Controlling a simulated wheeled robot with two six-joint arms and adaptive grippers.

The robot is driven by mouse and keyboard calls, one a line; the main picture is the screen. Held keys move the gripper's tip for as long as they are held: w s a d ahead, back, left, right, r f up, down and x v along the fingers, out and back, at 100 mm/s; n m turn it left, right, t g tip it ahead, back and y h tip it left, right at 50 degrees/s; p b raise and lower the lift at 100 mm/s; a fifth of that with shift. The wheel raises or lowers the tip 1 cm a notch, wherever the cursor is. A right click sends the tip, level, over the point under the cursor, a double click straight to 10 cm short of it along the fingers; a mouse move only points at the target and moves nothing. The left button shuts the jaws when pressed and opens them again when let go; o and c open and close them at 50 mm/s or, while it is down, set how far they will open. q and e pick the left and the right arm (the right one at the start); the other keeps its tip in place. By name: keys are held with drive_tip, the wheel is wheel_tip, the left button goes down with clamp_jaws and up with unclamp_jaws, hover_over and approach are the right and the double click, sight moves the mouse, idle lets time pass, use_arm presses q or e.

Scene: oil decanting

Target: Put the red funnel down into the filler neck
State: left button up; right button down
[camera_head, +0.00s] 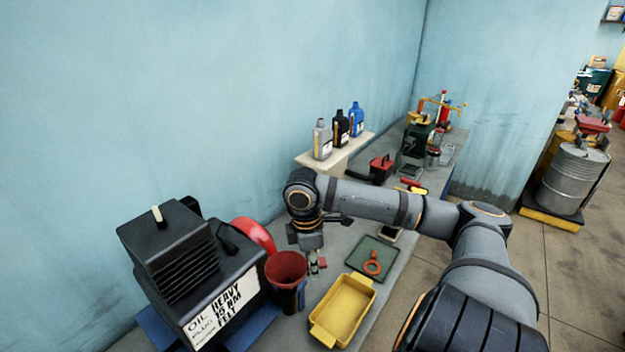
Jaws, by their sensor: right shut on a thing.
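The red funnel (287,266) is a wide, open-topped cone beside the right side of the black machine (175,255). My right gripper (316,266) points down at the right edge of the funnel and is shut on it; the fingertips are small and partly hidden. Below the funnel is a dark blue body (288,299); I cannot tell whether they touch. I cannot make out the filler neck clearly. My left gripper is not in view.
A yellow tray (322,333) and a green mat (358,257) with an orange ring (372,263) lie right of the funnel. A red round part (256,234) shows behind the machine. Several bottles (341,130) stand on a raised shelf (312,159) by the wall.

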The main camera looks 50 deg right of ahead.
drive_tip(key=shift+f+b, duration=0.75)
drive_tip(key=shift+f, duration=0.4)
drive_tip(key=c, duration=1)
unclamp_jaws()
drive_tip(key=r, duration=0.7)
drive_tip(key=shift+w+a+r, duration=0.15)
drive_tip(key=shift+a+r, duration=0.05)
drive_tip(key=shift+a, duration=0.1)
